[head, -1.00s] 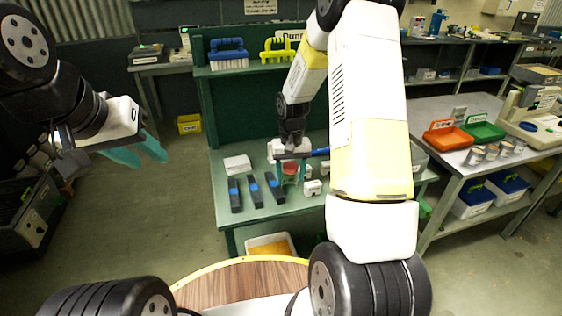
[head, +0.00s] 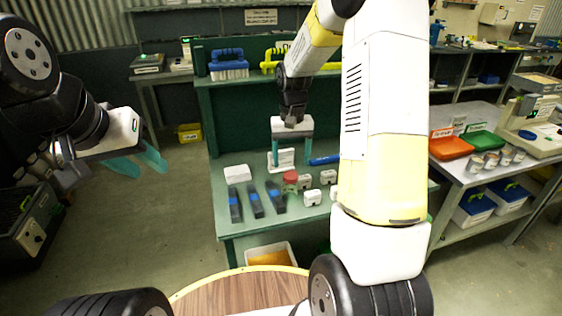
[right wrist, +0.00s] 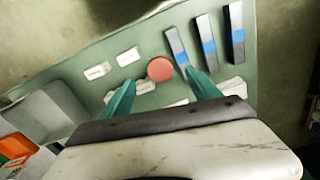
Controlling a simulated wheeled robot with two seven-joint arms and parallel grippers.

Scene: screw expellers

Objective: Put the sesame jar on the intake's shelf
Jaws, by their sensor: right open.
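A jar with a round red lid and a greenish body (head: 290,180) stands upright on the green bench (head: 235,214), beside dark blocks with blue bands; I cannot read a label on it. Its lid shows from above in the right wrist view (right wrist: 160,69). My right gripper (head: 291,163) is open and empty above and behind the jar, its teal fingers pointing down; in the right wrist view its fingertips (right wrist: 159,77) are spread to either side of the lid. My left gripper (head: 148,168) is open and empty over the floor at left. I cannot tell which part is the intake's shelf.
Several dark blocks with blue bands (head: 255,200) lie left of the jar, and small white labelled blocks (head: 312,197) to its right. An upper shelf holds a blue rack (head: 228,66). A side table with red (head: 450,147) and green trays stands at right.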

